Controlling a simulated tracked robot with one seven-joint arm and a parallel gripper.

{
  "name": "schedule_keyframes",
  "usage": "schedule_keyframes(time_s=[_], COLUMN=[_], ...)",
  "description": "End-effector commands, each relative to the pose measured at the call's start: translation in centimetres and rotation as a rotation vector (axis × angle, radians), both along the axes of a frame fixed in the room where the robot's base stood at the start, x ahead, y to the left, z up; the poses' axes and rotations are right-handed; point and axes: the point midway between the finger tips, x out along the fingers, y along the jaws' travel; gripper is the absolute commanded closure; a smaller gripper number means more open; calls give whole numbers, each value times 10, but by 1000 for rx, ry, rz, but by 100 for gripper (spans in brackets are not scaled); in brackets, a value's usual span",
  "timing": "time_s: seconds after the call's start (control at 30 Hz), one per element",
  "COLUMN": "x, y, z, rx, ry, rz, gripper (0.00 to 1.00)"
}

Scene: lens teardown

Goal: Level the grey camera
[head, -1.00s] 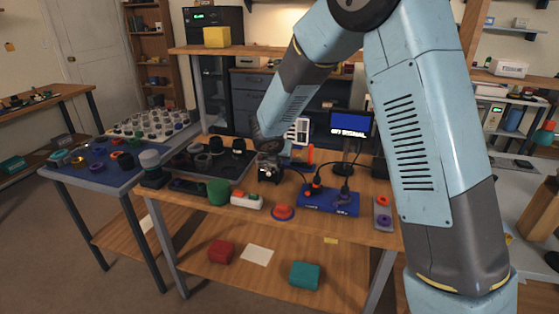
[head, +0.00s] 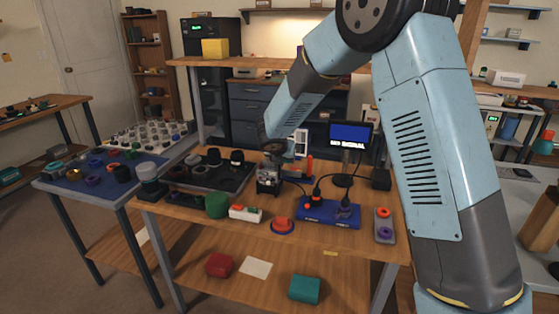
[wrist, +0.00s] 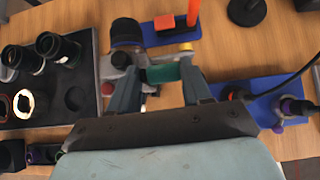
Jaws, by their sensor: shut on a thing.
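The grey camera (head: 268,184) stands on the wooden workbench, right of the dark lens tray. In the wrist view its grey body and black lens (wrist: 127,32) show between and beyond my fingers. A teal-green part (wrist: 163,73) lies between the fingers, and a yellow knob (wrist: 187,46) sits just beyond the right finger. My gripper (wrist: 160,88) is shut on the camera from above; the exact contact points are partly hidden by the fingers. In the head view my gripper (head: 270,160) is over the camera's top. I cannot tell whether the camera is level.
The dark tray (head: 238,184) with black lens parts is close on the left. A blue stand with an orange post (wrist: 193,14) is just beyond the camera. A blue panel with cables (head: 328,212) and a monitor (head: 350,136) are to the right. A green cylinder (head: 216,205) is in front.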

Motion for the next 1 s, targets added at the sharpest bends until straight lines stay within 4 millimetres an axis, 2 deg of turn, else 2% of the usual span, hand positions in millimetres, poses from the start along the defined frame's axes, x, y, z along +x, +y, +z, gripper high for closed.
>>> schedule_keyframes(time_s=[0.03, 0.67, 0.7, 0.87, 1.0], x=[8, 10, 10, 9, 7], y=[-11, -9, -9, -7, -4], z=[5, 3, 3, 2, 1], rx=[-7, -8, -8, -6, -5], ry=[-12, -10, -10, -7, -5], rz=[-19, -15, -15, -12, -7], gripper=[100, 100, 50, 35, 34])
